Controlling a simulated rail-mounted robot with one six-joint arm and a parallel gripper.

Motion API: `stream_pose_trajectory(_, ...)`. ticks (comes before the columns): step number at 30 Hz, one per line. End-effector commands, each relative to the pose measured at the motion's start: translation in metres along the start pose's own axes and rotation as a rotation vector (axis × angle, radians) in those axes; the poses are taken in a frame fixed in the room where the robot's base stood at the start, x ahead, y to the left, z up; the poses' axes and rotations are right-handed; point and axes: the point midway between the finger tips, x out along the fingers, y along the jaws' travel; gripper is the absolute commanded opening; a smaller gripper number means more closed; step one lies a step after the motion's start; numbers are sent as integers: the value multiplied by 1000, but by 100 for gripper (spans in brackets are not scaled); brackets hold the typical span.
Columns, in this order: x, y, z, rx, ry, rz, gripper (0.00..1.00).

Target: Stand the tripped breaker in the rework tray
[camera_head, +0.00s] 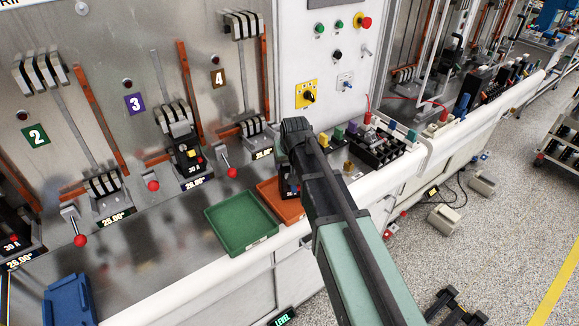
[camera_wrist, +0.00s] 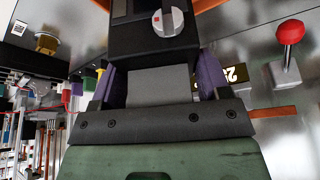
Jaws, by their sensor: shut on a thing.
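My gripper (camera_wrist: 160,78) is shut on a black breaker (camera_wrist: 150,38), its purple-padded fingers on either side of the body. A grey rotary knob with a red mark shows on the breaker's face in the wrist view. In the head view, the held breaker (camera_head: 290,183) is a dark body partly hidden behind my arm, at the orange tray (camera_head: 267,188). My arm also hides part of that tray. I cannot tell whether the breaker touches the tray floor. An empty green tray (camera_head: 240,222) lies just left of the orange one.
Another black breaker (camera_head: 188,160) stands at station 3. Red-knobbed levers (camera_head: 231,172) stand along the bench. A blue bin (camera_head: 69,300) is at the front left. A black rack (camera_head: 383,146) with coloured parts stands right of my arm.

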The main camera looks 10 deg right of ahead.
Motion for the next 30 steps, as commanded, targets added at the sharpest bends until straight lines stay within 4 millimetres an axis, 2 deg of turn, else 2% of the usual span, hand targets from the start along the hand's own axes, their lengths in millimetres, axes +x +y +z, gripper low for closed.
stream_pose_trajectory(5, 3, 0, 1, 0, 1, 0, 5)
stream_pose_trajectory(6, 2, 0, 1, 0, 0, 0, 73)
stream_pose_trajectory(10, 1, 0, 0, 0, 0, 0, 93)
stream_pose_trajectory(11, 1, 0, 0, 0, 0, 0, 95)
stream_pose_trajectory(18, 1, 0, 0, 0, 0, 0, 95)
stream_pose_trajectory(21, -6, 0, -2, 0, 0, 0, 95)
stream_pose_trajectory(26, -38, 0, -3, 0, 0, 0, 95)
stream_pose_trajectory(30, -78, 0, -4, 0, 0, 0, 95)
